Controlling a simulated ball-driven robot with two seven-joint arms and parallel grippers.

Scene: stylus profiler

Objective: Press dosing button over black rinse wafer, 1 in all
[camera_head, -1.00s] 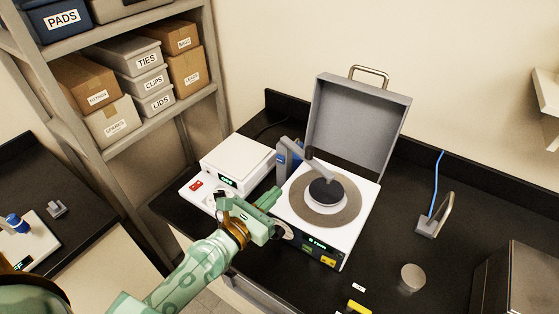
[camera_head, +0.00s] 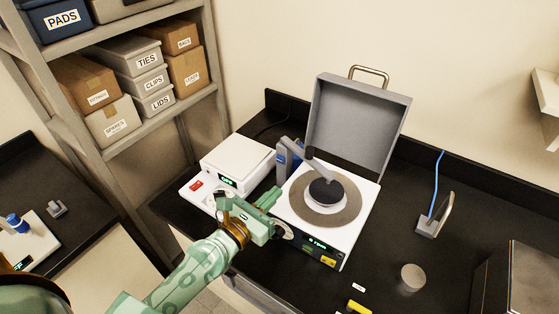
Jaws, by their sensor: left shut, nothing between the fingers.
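A black round wafer (camera_head: 326,190) lies on the grey-brown disc (camera_head: 301,203) of a white machine with an open grey lid (camera_head: 352,128). A grey arm (camera_head: 323,167) with a dark knob (camera_head: 310,152) reaches over the wafer from the back left. I cannot make out which part is the dosing button. My left gripper (camera_head: 274,196) is shut and empty. It is at the left edge of the white machine, left of the wafer, with its fingers pointing up and right. It hides part of the machine's left side. My right gripper is not in view.
A white box with a green display (camera_head: 236,162) stands left of the machine. A grey round puck (camera_head: 412,277), a yellow item (camera_head: 357,307) and a stand with a blue cable (camera_head: 428,227) are on the black bench to the right.

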